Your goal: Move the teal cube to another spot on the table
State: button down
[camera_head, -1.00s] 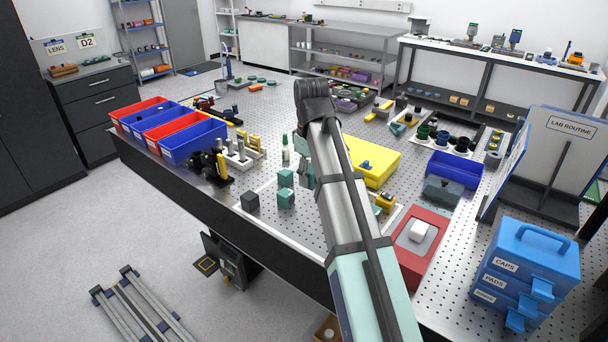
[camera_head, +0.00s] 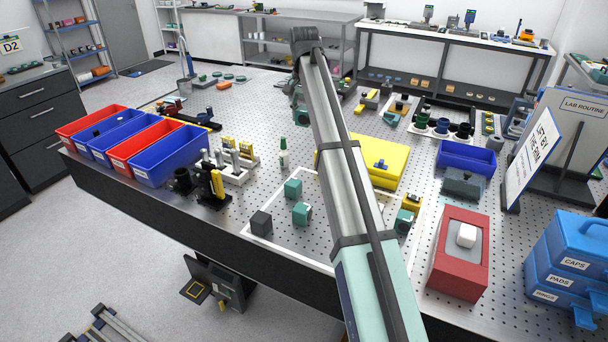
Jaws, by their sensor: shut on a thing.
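My gripper (camera_head: 299,103) hangs below the far end of my arm, small and partly hidden behind the arm link. It is shut on a small teal thing (camera_head: 301,117), which looks like a teal cube, held over the table beyond the white outline. Its lower edge and the gap to the table are hard to make out. Two other teal cubes, one at the back (camera_head: 293,188) and one nearer (camera_head: 301,213), stand inside the white outline. A third teal block (camera_head: 404,221) is right of my arm.
A dark cube (camera_head: 261,223) sits by the outline's left corner. A green-capped bottle (camera_head: 283,156), a yellow tray (camera_head: 375,158) and a red box (camera_head: 459,253) stand nearby. Red and blue bins (camera_head: 166,153) line the left edge.

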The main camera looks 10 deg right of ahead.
aim_at(304, 176)
jog(key=shift+s+d+f, duration=0.1)
jog(key=shift+m, duration=0.3)
notch_tip(304, 176, down, 20)
jog(key=p, duration=0.4)
jog(key=c, duration=0.6)
grip_release()
notch_tip(304, 176, up, 12)
jog(key=shift+r+b, duration=0.15)
jog(key=shift+b, duration=1.1)
